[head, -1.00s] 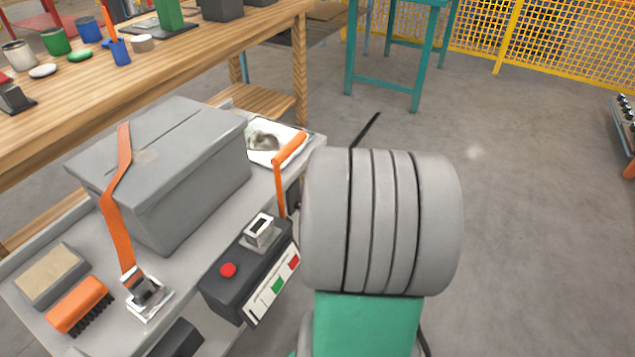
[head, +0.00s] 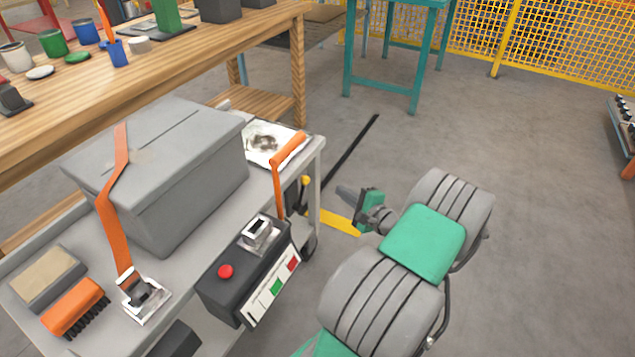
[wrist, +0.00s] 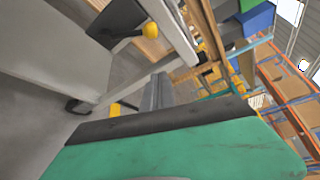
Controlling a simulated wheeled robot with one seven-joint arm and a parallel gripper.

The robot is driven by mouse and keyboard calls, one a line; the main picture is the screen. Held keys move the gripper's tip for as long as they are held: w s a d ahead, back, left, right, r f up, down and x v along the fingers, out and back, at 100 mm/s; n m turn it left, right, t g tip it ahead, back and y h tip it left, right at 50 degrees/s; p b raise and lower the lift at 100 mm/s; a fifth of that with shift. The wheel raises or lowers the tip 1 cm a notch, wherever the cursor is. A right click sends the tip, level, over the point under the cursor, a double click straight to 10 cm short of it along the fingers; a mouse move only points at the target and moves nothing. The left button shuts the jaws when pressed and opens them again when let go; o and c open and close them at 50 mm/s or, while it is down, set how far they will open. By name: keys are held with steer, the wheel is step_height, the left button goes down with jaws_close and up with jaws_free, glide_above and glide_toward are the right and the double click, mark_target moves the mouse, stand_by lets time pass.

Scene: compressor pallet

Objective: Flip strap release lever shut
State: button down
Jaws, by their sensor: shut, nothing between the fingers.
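An orange strap (head: 112,215) runs over the grey box (head: 165,165) and down to a metal strap buckle (head: 145,295) on the grey cart top. The buckle's dark lever part stands up at an angle from its bright base plate; its exact position is too small to tell. My gripper (head: 346,193) is shut and empty, in the air to the right of the cart, well apart from the buckle and pointing left. In the wrist view my green gripper housing and dark fingers (wrist: 157,95) show, with nothing held; the buckle is not visible there.
A black control box (head: 250,270) with a red button and an upright orange handle (head: 280,180) stand between my gripper and the buckle. An orange brush (head: 75,307) and a tan-topped block (head: 45,278) lie left of the buckle.

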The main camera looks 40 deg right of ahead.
mark_target(302, 193)
steer(key=a+b+x, duration=0.1)
steer(key=b+x, duration=0.2)
steer(key=x, duration=0.7)
steer(key=a, duration=0.1)
steer(key=a+r, duration=0.1)
steer(key=shift+s+a+r, duration=0.3)
steer(key=shift+a+r, duration=0.05)
steer(key=shift+a, duration=0.05)
